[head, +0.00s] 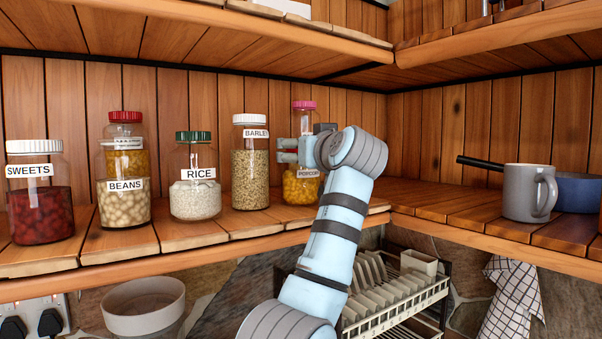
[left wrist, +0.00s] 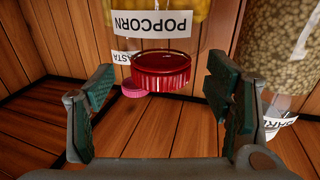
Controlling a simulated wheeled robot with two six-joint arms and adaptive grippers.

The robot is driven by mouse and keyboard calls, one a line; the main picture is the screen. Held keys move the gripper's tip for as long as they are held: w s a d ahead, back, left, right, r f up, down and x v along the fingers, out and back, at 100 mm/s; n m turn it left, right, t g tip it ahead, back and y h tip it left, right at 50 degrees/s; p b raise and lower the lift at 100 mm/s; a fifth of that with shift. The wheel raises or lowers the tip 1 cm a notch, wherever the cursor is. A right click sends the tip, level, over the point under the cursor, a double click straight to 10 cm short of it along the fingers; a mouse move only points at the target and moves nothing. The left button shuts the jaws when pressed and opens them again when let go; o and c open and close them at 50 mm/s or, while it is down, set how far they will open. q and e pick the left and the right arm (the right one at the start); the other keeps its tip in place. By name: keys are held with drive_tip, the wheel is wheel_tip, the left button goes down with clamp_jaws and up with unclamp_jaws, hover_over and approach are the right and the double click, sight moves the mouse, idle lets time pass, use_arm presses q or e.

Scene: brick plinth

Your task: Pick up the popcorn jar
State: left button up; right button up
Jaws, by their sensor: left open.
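The popcorn jar (head: 301,190) stands on the wooden shelf at the right end of the jar row, yellow kernels showing low down. In the head view my left gripper and wrist hide much of its label and upper part. In the left wrist view the popcorn jar (left wrist: 163,70) appears upside down, with a red lid and a POPCORN label. My left gripper (head: 291,149) is open at the jar's upper part. In the left wrist view its two fingers (left wrist: 158,78) are spread, with the lid between them in the picture; contact cannot be told. My right gripper is not in view.
The barley jar (head: 250,178) stands close at left, also in the wrist view (left wrist: 278,50). A pink-lidded jar (head: 304,104) stands behind the popcorn jar. Rice (head: 195,188), beans (head: 124,205) and sweets (head: 39,205) jars stand further left. A grey mug (head: 522,192) stands right; an upper shelf overhangs.

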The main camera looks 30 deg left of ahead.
use_arm(q)
drive_tip(key=shift+x, duration=1.2)
drive_tip(key=shift+s+d+r, duration=0.15)
drive_tip(key=shift+s, duration=0.1)
drive_tip(key=shift+c, duration=0.6)
drive_tip(key=shift+s, duration=0.25)
drive_tip(key=shift+c, duration=1.4)
drive_tip(key=shift+s+d+r, duration=0.1)
drive_tip(key=c, duration=0.4)
drive_tip(key=shift+d, duration=0.1)
clamp_jaws()
